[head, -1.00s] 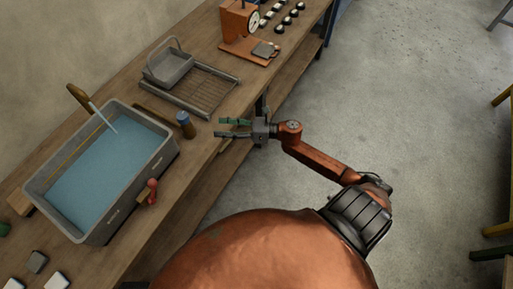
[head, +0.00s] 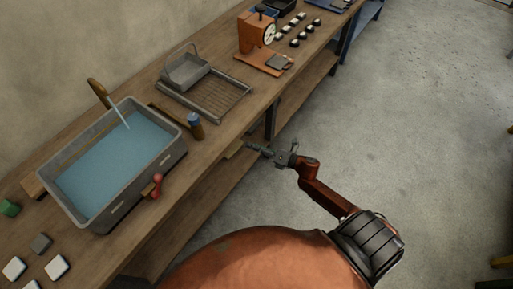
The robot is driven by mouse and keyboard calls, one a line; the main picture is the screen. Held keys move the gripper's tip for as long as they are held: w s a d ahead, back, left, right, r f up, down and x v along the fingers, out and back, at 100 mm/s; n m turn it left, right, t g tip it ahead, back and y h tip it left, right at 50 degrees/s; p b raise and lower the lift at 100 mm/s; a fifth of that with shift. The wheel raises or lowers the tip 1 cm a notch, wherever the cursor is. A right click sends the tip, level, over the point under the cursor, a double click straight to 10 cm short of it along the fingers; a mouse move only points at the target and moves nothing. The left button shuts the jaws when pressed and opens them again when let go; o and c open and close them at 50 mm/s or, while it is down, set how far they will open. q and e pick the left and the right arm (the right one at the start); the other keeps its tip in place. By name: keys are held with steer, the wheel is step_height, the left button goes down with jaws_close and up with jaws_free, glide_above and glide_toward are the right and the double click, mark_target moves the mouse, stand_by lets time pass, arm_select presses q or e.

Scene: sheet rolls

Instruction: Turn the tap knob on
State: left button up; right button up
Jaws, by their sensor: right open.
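A red knob (head: 155,185) sits at the right front side of the grey basin (head: 113,218), which holds blue water. I take it as the tap knob. A brown spout (head: 97,88) rises at the basin's back edge, with a pale stream running from it into the water. My right gripper (head: 256,148) is open and empty, off the bench's front edge, to the right of the knob and well apart from it. Its fingers point left towards the bench and look nearly edge-on. My left gripper is not in view.
A blue-topped cylinder (head: 195,127) stands on the wooden bench (head: 215,145) between basin and gripper. A wire rack (head: 222,93), an orange dial device (head: 254,33) and several small tiles also lie there. The floor (head: 375,140) right of the bench is clear.

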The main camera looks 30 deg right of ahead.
steer(key=shift+s+d+f+m, duration=0.1)
steer(key=shift+d+f+m, duration=0.2)
steer(key=shift+f, duration=0.15)
steer(key=shift+f, duration=0.1)
